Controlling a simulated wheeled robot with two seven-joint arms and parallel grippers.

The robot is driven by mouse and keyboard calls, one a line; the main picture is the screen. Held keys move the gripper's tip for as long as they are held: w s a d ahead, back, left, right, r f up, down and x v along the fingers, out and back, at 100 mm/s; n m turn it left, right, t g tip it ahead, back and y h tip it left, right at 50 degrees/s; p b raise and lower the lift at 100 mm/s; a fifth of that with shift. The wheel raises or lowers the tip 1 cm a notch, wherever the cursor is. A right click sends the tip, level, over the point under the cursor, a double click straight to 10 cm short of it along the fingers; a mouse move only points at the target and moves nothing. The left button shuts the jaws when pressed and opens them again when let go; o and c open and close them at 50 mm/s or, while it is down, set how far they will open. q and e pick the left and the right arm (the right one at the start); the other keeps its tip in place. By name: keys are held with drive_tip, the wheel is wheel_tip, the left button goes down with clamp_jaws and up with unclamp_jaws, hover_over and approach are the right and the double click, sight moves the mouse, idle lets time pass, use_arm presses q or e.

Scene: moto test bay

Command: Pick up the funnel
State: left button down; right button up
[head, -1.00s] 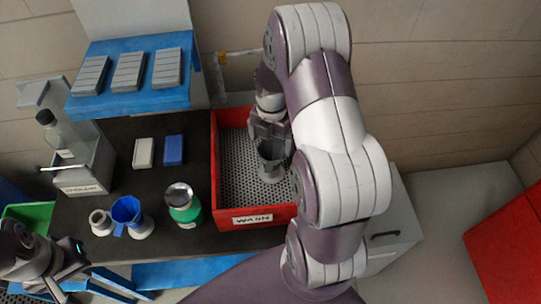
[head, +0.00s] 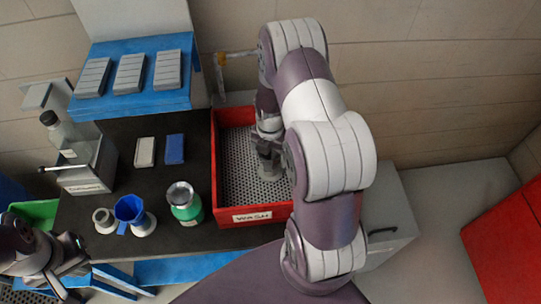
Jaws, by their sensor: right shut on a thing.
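My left gripper (head: 70,280) is at the lower left, off the bench's front edge, apart from the funnel. Its fingers look spread and empty. My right gripper (head: 268,138) points down into the red WASH bin. It is shut on a grey cup-like thing (head: 267,166), low in the bin and partly hidden by my arm.
The red WASH bin (head: 252,216) has a perforated floor. A grey holder (head: 92,172) with a bottle (head: 58,130) stands left. A white block (head: 145,151) and blue block (head: 174,149) lie behind.

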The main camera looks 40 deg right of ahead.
drive_tip(key=shift+w+r, duration=0.1)
drive_tip(key=shift+r, duration=0.15)
drive_tip(key=r, duration=0.1)
drive_tip(key=r+b, duration=0.2)
drive_tip(key=r, duration=0.1)
drive_tip(key=shift+s+d, duration=0.25)
drive_tip(key=shift+d, duration=0.1)
drive_tip(key=s+d+r+p, duration=0.2)
drive_tip(key=s+d+r, duration=0.5)
drive_tip(key=r, duration=0.4)
drive_tip(key=shift+d+r, duration=0.3)
drive_tip(key=shift+d, duration=0.3)
